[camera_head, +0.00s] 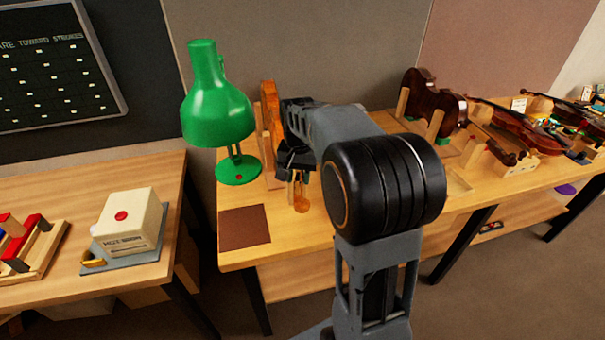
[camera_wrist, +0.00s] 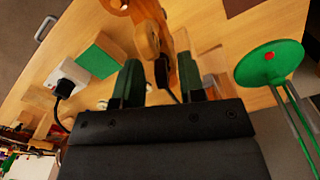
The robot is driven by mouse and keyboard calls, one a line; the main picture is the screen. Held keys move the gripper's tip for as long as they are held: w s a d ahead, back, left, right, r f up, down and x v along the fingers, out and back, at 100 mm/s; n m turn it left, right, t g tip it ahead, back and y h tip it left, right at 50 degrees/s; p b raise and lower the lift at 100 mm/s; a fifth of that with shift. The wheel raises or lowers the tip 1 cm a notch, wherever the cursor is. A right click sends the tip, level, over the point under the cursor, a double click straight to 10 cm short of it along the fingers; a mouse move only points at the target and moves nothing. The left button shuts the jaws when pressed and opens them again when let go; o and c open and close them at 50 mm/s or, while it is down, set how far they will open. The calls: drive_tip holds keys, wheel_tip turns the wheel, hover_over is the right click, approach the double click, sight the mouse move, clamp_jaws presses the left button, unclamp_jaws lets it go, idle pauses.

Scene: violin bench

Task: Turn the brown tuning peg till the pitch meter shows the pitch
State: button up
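My gripper (camera_wrist: 159,62) is open, with its two dark green fingers apart in the wrist view. A tan-brown rounded wooden piece (camera_wrist: 148,38) with a dark part beside it shows in the gap, just ahead of the fingertips. I cannot tell whether it is the brown tuning peg, or its distance from the fingers. An orange-brown wooden part (camera_wrist: 188,72) lies beside the right finger. In the head view my gripper (camera_head: 297,175) points down over the bench, above a small orange piece (camera_head: 302,204). My arm hides much of this spot. I cannot make out a pitch reading.
A green lamp (camera_head: 218,115) stands left of my gripper; its base shows in the wrist view (camera_wrist: 262,66). A brown mat (camera_head: 245,228) lies at the bench's front left corner. Violins (camera_head: 510,122) fill the right side. A white box (camera_wrist: 70,80) sits near a green pad (camera_wrist: 98,57).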

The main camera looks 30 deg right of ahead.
sight(298, 174)
clamp_jaws()
drive_tip(key=shift+n+p, duration=0.35)
drive_tip(key=shift+n, duration=0.55)
unclamp_jaws()
wheel_tip(298, 174, up, 14)
idle(0.6)
drive_tip(key=shift+f, duration=0.1)
idle(0.9)
